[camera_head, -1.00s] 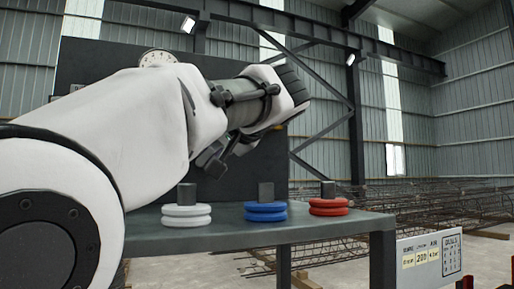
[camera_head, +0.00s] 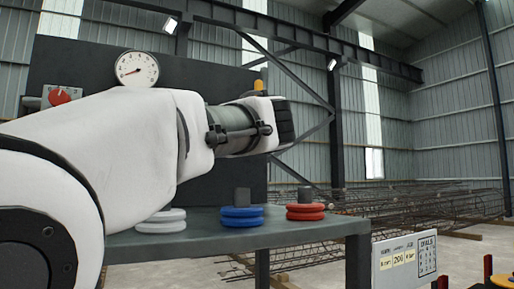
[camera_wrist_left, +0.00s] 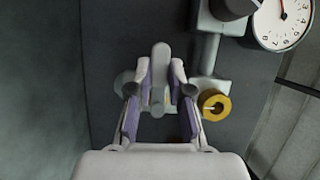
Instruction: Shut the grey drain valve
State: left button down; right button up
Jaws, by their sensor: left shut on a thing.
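In the left wrist view, my left gripper (camera_wrist_left: 160,88) has its two purple-padded fingers closed on either side of a pale grey handle (camera_wrist_left: 160,58), which I take for the grey drain valve's lever. The handle points along the picture's up-down line, in front of a dark panel. Part of the handle and its mount are hidden between the fingers. In the head view my left arm reaches in front of the dark panel, and its fingers and the grey valve are hidden behind it. My right gripper is not in view.
A dial gauge (camera_head: 137,68) tops the panel, with a red knob (camera_head: 60,96) to its left. A yellow fitting (camera_wrist_left: 213,105) sits just right of the gripper. White (camera_head: 162,222), blue (camera_head: 242,216) and red discs (camera_head: 305,212) stand on the bench (camera_head: 220,238) below my arm.

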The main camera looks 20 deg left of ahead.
pick_arm(q)
jog(key=shift+a+r+m, duration=0.1)
jog(key=shift+r+m, duration=0.25)
jog(key=shift+m, duration=0.05)
